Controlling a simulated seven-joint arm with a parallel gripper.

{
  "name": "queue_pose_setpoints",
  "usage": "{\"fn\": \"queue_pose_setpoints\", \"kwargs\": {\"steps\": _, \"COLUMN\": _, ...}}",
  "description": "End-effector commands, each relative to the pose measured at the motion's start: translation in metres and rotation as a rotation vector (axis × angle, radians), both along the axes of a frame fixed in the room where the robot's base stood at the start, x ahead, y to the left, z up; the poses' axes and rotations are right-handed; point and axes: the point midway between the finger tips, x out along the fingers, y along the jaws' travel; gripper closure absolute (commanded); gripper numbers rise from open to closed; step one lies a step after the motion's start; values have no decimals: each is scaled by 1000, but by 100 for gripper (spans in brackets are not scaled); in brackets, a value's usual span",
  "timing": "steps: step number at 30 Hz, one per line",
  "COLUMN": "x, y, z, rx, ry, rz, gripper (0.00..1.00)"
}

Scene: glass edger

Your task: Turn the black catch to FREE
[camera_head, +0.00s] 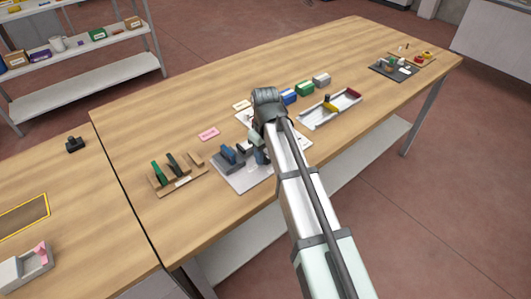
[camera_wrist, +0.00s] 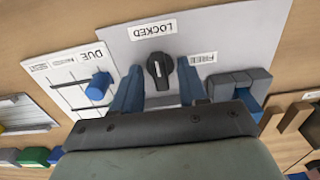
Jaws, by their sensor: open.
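The black catch (camera_wrist: 159,71) is a round knob with a raised bar and a white mark, on a light grey plate (camera_wrist: 225,30). Its bar runs up and down in the wrist view, in line with the LOCKED label (camera_wrist: 153,29). The FREE label (camera_wrist: 203,58) is to its right; both labels appear upside down. My gripper (camera_wrist: 160,68) is open, its two blue fingers on either side of the catch, with gaps visible; I cannot tell its height above the plate.
A blue-grey block fixture (camera_wrist: 238,88) stands right of the catch. A white DUE card (camera_wrist: 68,75) with a blue knob (camera_wrist: 98,86) is at left. The head view shows a wooden rack (camera_head: 178,185), a divided tray (camera_head: 330,108) and several coloured boxes nearby.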

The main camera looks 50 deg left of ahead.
Motion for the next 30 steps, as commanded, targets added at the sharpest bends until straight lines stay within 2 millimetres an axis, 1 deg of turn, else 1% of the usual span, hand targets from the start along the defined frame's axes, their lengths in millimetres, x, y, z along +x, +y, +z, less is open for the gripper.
{"fn": "queue_pose_setpoints", "kwargs": {"steps": 5, "x": 0, "y": 0, "z": 0, "rx": 0, "ry": 0, "rz": 0, "gripper": 57}}
{"fn": "queue_pose_setpoints", "kwargs": {"steps": 18, "x": 0, "y": 0, "z": 0, "rx": 0, "ry": 0, "rz": 0, "gripper": 100}}
{"fn": "queue_pose_setpoints", "kwargs": {"steps": 30, "x": 0, "y": 0, "z": 0, "rx": 0, "ry": 0, "rz": -24, "gripper": 100}}
